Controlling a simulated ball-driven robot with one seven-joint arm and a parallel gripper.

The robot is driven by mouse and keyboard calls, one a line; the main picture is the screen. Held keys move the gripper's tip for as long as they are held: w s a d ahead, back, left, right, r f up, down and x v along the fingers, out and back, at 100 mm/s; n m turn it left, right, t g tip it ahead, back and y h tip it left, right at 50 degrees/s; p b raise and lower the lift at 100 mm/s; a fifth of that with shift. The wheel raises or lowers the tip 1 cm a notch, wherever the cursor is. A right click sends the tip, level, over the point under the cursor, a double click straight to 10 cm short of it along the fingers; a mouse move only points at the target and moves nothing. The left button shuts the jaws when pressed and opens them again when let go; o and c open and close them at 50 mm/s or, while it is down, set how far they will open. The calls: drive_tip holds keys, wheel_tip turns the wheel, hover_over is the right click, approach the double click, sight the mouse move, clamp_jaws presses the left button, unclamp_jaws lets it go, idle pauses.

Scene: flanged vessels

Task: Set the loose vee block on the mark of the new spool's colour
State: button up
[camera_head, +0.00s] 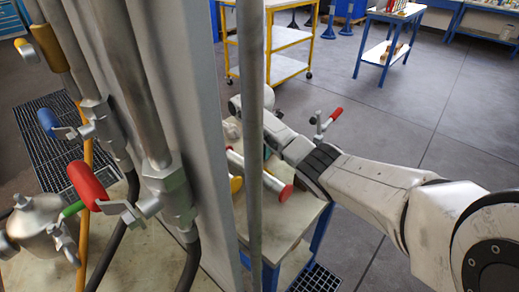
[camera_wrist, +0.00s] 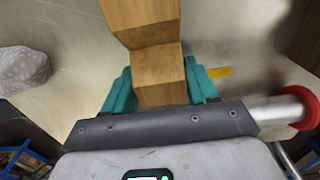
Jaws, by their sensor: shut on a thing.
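My gripper (camera_wrist: 162,88) has its two teal fingers on either side of a brown wooden vee block (camera_wrist: 145,22) and is shut on it. The block reaches up past the fingers to the top edge of the wrist view. I cannot tell whether it touches the pale bench top (camera_wrist: 80,40). A yellow mark (camera_wrist: 219,72) lies on the bench just right of the fingers. A grey spool with a red flange (camera_wrist: 303,108) is at the right. In the head view a red-flanged spool (camera_head: 285,193) shows on the bench; my gripper is hidden there behind the post.
Another wooden piece (camera_wrist: 304,38) stands at the right edge of the wrist view. A crumpled grey cloth-like thing (camera_wrist: 22,68) lies at the left. In the head view a thin vertical pipe (camera_head: 250,130) and a broad grey post (camera_head: 178,75) stand close by the arm.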

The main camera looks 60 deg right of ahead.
drive_tip(key=o, duration=1.2)
wheel_tip(320, 180, up, 11)
drive_tip(key=shift+f, duration=0.15)
